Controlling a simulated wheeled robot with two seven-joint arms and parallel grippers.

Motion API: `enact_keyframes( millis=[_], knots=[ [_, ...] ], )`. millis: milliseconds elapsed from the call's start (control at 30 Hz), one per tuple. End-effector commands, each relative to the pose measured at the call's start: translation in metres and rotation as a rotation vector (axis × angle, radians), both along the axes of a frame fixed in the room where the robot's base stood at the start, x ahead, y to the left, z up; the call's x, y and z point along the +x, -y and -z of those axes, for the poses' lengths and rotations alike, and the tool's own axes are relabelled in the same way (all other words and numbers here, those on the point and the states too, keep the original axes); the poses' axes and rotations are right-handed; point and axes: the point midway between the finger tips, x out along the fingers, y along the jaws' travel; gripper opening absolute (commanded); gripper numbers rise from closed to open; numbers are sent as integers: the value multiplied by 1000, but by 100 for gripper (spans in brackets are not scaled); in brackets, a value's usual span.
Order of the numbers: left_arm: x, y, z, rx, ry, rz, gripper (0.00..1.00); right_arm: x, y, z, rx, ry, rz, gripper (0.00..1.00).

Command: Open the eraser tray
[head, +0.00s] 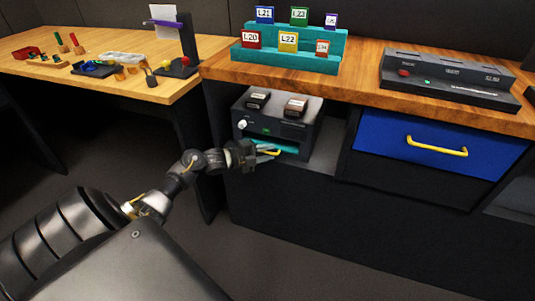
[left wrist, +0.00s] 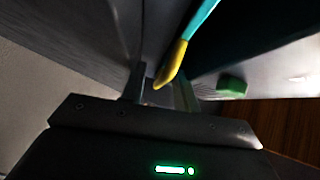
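The eraser tray appears to be the teal tray (head: 257,144) low in the front of a dark grey unit (head: 300,132), in a niche under the wooden counter. Its yellow handle (head: 275,153) sticks out at the front. My left gripper (head: 270,151) is at this handle. In the left wrist view, the yellow handle (left wrist: 172,68) reaches down between my two fingers (left wrist: 162,88), with a gap visible beside it, so the gripper looks open around it. Part of the tray is hidden behind the gripper. My right gripper is not in view.
A blue drawer (head: 420,145) with a yellow handle is to the right. A teal stepped rack (head: 285,57) with labelled blocks stands on the counter. A lighter table (head: 60,77) with small objects is left.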

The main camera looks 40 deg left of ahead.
Motion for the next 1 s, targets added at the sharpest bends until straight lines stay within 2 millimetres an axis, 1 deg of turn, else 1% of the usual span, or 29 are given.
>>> enact_keyframes(
  millis=[100,333,367,567,600,767,800,933,1000],
  knots=[
    [4,2,1,-1,0,0,31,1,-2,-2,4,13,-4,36],
    [4,2,1,0,-1,0,31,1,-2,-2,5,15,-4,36],
    [4,2,1,0,-1,0,28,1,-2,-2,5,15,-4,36],
    [4,2,1,0,-1,0,2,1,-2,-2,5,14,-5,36],
    [3,2,1,0,-2,0,0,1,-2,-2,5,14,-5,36],
    [3,2,2,-1,-4,0,0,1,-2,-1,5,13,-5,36],
    [3,-2,2,0,-5,-1,0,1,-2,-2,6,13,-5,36],
    [2,4,3,-1,-7,2,0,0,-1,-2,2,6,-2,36],
    [1,11,2,0,-7,11,0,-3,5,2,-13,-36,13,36]
  ],
)
